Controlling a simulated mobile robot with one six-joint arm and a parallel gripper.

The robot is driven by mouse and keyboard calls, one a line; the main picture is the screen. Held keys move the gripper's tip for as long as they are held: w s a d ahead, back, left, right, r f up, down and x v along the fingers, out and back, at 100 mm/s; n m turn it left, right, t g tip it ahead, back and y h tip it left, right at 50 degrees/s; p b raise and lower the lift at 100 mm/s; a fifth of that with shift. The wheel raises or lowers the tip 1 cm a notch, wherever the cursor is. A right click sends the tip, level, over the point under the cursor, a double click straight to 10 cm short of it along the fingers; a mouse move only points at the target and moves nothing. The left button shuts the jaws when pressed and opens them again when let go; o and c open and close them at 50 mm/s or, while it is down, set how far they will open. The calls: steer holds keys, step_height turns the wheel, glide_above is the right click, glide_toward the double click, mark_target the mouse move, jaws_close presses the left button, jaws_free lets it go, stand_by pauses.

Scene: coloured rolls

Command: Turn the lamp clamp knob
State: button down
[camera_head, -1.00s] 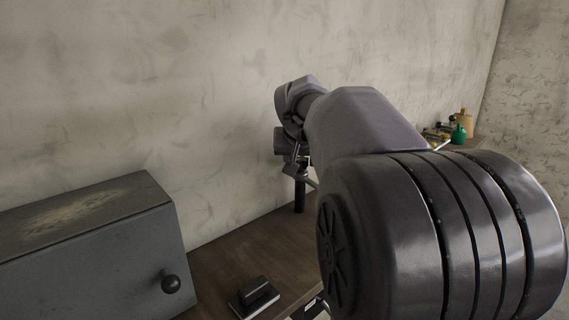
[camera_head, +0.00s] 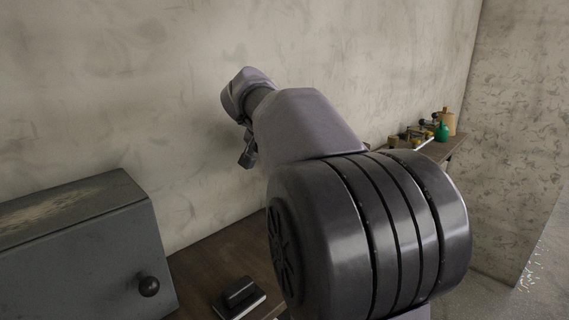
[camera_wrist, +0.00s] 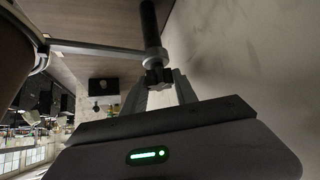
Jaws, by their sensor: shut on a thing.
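The lamp clamp knob (camera_wrist: 158,78), dark and lobed, is at the centre of the wrist view. It sits at the end of a dark post (camera_wrist: 150,22) with a grey collar. My gripper (camera_wrist: 163,88) is shut on the knob, with a grey finger on each side of it. A thin metal rod (camera_wrist: 95,47) runs left from the collar to a round rim at the left edge. In the head view my arm hides the lamp and knob, and only a dark part of my wrist end shows near the wall.
A grey metal box (camera_head: 75,250) with a round black knob stands at the left on the brown table. A black-handled block (camera_head: 239,297) lies right of it. A green bottle (camera_head: 442,132) and small items stand at the far right end. The wall (camera_wrist: 245,60) is close beside my gripper.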

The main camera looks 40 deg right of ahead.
steer(key=shift+m, duration=0.3)
steer(key=c, duration=1.3)
jaws_free()
steer(key=shift+d+f, duration=0.1)
steer(key=shift+o, duration=0.2)
steer(key=shift+w+d, duration=0.2)
steer(key=shift+d, duration=0.05)
steer(key=v, duration=1.7)
steer(key=shift+a, duration=0.25)
steer(key=shift+w, duration=0.1)
